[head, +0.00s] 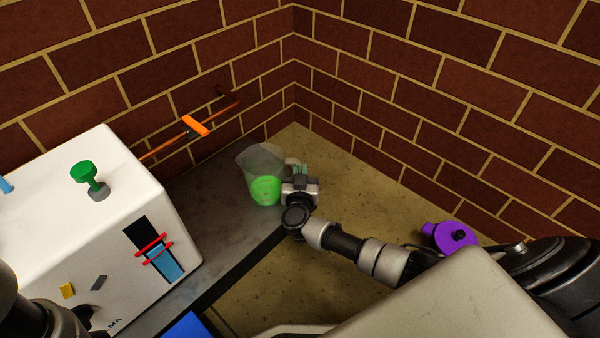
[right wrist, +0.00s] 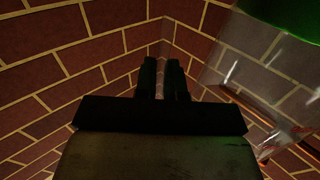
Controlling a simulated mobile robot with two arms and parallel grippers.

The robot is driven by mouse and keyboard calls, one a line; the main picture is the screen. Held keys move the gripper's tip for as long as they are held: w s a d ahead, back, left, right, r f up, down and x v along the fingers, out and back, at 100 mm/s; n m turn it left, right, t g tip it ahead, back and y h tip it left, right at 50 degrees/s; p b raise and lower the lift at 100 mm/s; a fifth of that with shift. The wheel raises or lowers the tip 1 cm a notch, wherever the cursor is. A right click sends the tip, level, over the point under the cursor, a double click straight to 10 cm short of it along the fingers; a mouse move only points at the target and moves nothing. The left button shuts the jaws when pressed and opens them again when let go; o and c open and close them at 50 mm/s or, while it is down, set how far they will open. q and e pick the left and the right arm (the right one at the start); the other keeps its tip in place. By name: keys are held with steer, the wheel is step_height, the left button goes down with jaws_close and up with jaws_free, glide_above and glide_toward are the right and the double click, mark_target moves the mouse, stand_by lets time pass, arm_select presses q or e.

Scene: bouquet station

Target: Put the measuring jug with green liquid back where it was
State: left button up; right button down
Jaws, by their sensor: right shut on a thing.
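The measuring jug (head: 265,185) is clear and holds green liquid. In the head view it is at the far end of the grey counter, near the brick corner, and looks upright. My right gripper (head: 299,172) is at the jug's right side, shut on its handle (head: 293,163). In the right wrist view the jug (right wrist: 262,62) fills the upper right, beside the dark fingers (right wrist: 162,78). I cannot tell whether the jug's base touches the counter. My left gripper is not in view; a dark part of my left arm shows at the lower left.
A white machine (head: 120,200) with a green knob (head: 86,176) stands on the grey counter (head: 205,195) at left. An orange-handled pipe valve (head: 196,126) is on the wall behind. A purple round object (head: 452,236) lies at right. A blue item (head: 188,326) shows at the bottom.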

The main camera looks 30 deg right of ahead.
steer(key=c, duration=1.2)
jaws_free()
